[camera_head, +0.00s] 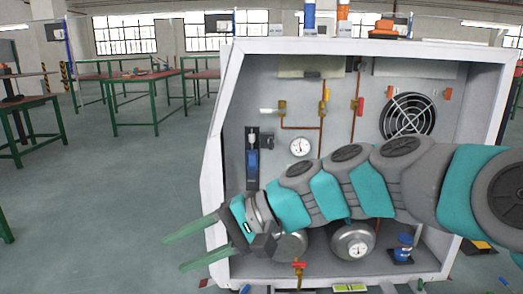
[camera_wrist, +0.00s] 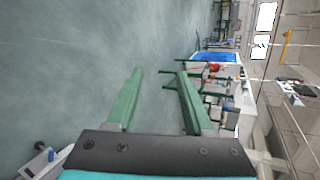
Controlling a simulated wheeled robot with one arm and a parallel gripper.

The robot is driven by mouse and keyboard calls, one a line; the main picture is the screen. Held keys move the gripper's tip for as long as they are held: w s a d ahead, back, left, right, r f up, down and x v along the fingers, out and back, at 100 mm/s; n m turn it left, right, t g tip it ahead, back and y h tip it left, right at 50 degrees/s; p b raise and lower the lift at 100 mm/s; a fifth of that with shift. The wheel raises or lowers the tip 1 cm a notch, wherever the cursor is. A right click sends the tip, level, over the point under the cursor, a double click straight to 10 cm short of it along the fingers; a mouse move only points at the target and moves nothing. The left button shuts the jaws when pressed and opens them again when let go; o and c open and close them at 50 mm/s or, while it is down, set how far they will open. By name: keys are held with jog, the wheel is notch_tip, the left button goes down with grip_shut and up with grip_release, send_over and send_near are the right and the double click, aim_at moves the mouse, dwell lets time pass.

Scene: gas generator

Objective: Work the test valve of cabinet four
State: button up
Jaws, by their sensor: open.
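An open white cabinet (camera_head: 213,150) stands in front of me; no readable number shows on it. Inside are a valve with a white lever (camera_head: 268,111), a yellow-handled valve (camera_head: 324,95), a red-handled valve (camera_head: 360,106) and a low red-handled valve (camera_head: 299,265). I cannot tell which is the test valve. My gripper (camera_head: 173,254) is open and empty, with its green fingers left of the cabinet's left edge, pointing away from the valves. In the wrist view my gripper (camera_wrist: 160,73) has bare floor between its fingers. My arm crosses the cabinet front and hides part of its inside.
The cabinet holds a gauge (camera_head: 301,147), a fan grille (camera_head: 407,117), a round tank (camera_head: 353,240) and a blue bottle (camera_head: 403,247). Green-framed tables (camera_head: 150,103) stand behind at left. The floor left of the cabinet is clear.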

jog(key=s+d+f+n+h, duration=0.1)
jog(key=s+d+f+h, duration=0.65)
jog(key=d+f, duration=0.4)
jog(key=s+d+f+h, duration=0.2)
jog(key=s+d+f, duration=0.2)
jog(key=d, duration=0.3)
jog(key=s+d+f+h, duration=0.3)
jog(key=s+d+f, duration=0.2)
jog(key=d, duration=0.3)
jog(key=shift+s+d, duration=0.15)
jog(key=shift+d, duration=0.1)
